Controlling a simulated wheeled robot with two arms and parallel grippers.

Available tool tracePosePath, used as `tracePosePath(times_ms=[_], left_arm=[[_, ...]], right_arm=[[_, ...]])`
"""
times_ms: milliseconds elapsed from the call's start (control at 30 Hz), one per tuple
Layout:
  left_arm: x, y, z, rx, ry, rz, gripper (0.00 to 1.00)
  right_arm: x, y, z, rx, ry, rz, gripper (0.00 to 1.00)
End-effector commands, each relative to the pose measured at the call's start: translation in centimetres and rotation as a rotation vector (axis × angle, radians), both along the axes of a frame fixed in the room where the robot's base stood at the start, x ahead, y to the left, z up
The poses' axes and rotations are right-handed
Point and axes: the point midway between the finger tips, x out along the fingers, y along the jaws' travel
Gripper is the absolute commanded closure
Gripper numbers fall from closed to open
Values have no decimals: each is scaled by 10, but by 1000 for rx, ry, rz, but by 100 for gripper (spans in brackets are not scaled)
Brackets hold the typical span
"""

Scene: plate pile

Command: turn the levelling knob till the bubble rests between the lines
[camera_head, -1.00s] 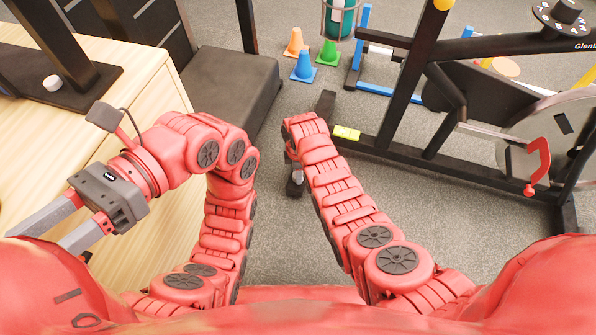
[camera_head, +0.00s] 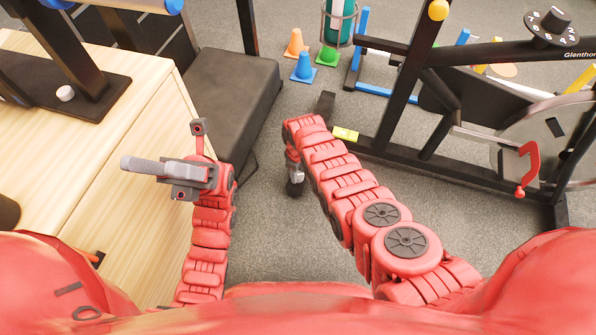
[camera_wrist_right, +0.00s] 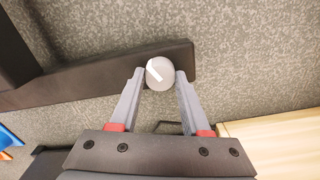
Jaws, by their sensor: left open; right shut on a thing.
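The levelling knob (camera_wrist_right: 161,74) is a pale grey round cap with a white mark, at the end of a black foot bar (camera_wrist_right: 95,85) in the right wrist view. My right gripper (camera_wrist_right: 160,80) is shut on it, one finger on each side. In the head view the right gripper (camera_head: 295,178) is low by the floor and mostly hidden by its arm; the knob cannot be made out there. A small yellow-green level (camera_head: 345,134) sits on the bike's base; its bubble and lines are too small to read. My left gripper (camera_head: 127,164) is open and empty, seen edge-on above the wooden cabinet.
The black exercise bike frame (camera_head: 420,165) with a red lever (camera_head: 528,168) stands at right. A wooden cabinet (camera_head: 130,225) and a black padded bench (camera_head: 228,100) are at left. Small cones (camera_head: 304,68) stand at the back. Grey floor between the arms is clear.

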Motion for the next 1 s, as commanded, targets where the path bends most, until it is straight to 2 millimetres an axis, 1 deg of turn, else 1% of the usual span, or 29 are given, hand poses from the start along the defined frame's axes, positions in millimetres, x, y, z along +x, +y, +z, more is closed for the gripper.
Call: tracePosePath(times_ms=[300,800,833,967,1000], left_arm=[[2,-1,-2,8,14,5,50],[3,-1,-2,10,16,6,50],[3,-1,-2,10,16,6,50],[3,-1,-2,10,16,6,50],[3,-1,-2,10,16,6,50]], right_arm=[[0,0,0,1,-1,-107,100],[0,0,0,1,-1,-124,100],[0,0,0,0,0,-124,48],[0,0,0,1,-1,-124,24],[0,0,0,0,0,-123,23]])
